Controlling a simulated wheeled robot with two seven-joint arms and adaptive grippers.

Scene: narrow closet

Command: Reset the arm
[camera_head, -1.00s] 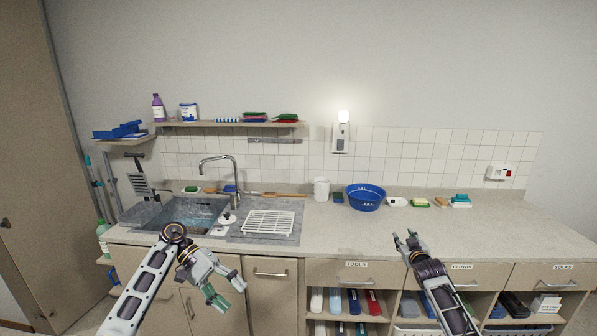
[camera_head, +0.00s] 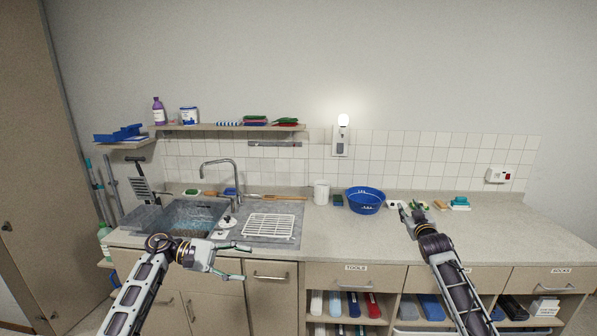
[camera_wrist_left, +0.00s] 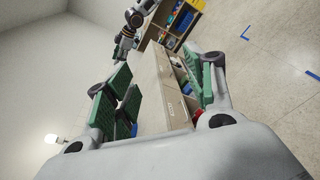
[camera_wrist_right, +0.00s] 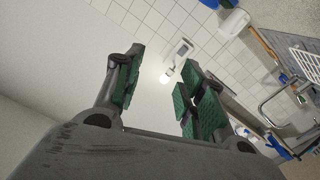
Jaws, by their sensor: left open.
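My left gripper (camera_head: 238,262) is open and empty in front of the sink cabinet, its fingers pointing right. In the left wrist view its green-padded fingers (camera_wrist_left: 165,90) stand wide apart with nothing between them. My right gripper (camera_head: 408,208) is over the counter right of the blue basin (camera_head: 366,201), fingers pointing up in the picture. In the right wrist view its fingers (camera_wrist_right: 160,85) are apart and empty, with the lit wall lamp (camera_wrist_right: 167,74) behind them. The right gripper partly hides the small items at the back of the counter.
The counter (camera_head: 330,237) is clear along its front. The sink (camera_head: 190,217) with its tap (camera_head: 236,175) and a white drying rack (camera_head: 268,225) lies at left. A wall shelf (camera_head: 225,127) holds bottles and cloths. A tall brown door (camera_head: 30,160) bounds the far left.

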